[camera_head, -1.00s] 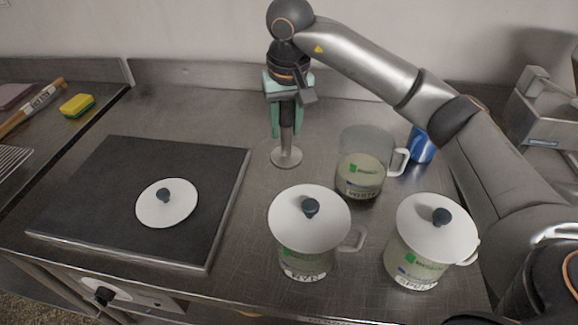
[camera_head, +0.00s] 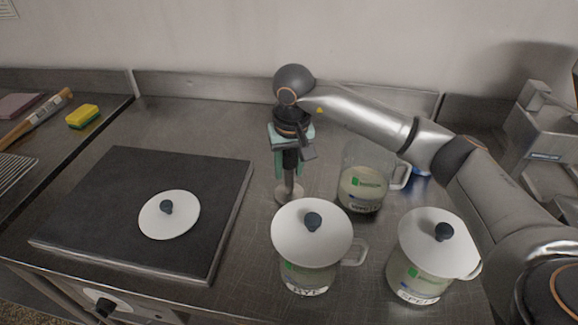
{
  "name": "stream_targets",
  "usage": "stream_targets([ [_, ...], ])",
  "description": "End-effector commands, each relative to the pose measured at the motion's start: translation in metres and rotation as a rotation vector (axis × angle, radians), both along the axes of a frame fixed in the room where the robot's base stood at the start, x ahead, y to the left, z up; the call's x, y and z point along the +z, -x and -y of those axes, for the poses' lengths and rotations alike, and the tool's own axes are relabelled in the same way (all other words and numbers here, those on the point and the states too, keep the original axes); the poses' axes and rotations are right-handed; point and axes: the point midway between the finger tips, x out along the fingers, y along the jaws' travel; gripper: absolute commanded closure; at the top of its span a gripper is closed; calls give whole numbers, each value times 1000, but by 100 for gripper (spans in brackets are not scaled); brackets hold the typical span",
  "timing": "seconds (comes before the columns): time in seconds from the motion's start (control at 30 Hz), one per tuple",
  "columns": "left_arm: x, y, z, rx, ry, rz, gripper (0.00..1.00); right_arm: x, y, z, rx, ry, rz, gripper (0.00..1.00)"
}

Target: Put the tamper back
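The tamper (camera_head: 290,182) has a dark handle and a round steel foot. It is upright behind the lidded jar marked RYE (camera_head: 306,279), whose lid is close to the foot in the picture. My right gripper (camera_head: 290,165) points down with its teal fingers on either side of the handle, shut on it. I cannot tell whether the foot touches the counter. An open glass jar (camera_head: 361,191) with pale contents stands just right of the tamper. My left gripper is not in view.
Another lidded jar (camera_head: 423,288) stands front right. A loose white lid (camera_head: 184,222) lies on the dark plate (camera_head: 100,195) at left. A blue object is mostly hidden behind my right arm. The steel counter (camera_head: 200,125) behind the plate is clear; a yellow sponge (camera_head: 83,116) lies far left.

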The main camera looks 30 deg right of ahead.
Motion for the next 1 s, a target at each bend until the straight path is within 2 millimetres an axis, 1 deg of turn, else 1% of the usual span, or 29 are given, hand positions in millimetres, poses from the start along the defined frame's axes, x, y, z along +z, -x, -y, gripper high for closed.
stream_targets([
  [0.03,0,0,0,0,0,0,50,0,0,0,0,0,0,52],
  [0.2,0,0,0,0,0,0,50,0,0,0,0,0,0,33],
  [0.23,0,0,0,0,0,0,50,0,0,0,0,0,0,31],
  [0.47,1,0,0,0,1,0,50,1,0,0,0,0,0,31],
  [0.57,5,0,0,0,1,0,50,6,0,0,0,0,0,31],
  [0.67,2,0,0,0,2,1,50,19,1,-1,0,-1,4,31],
  [1.0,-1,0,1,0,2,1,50,91,11,-4,-1,-2,5,31],
])
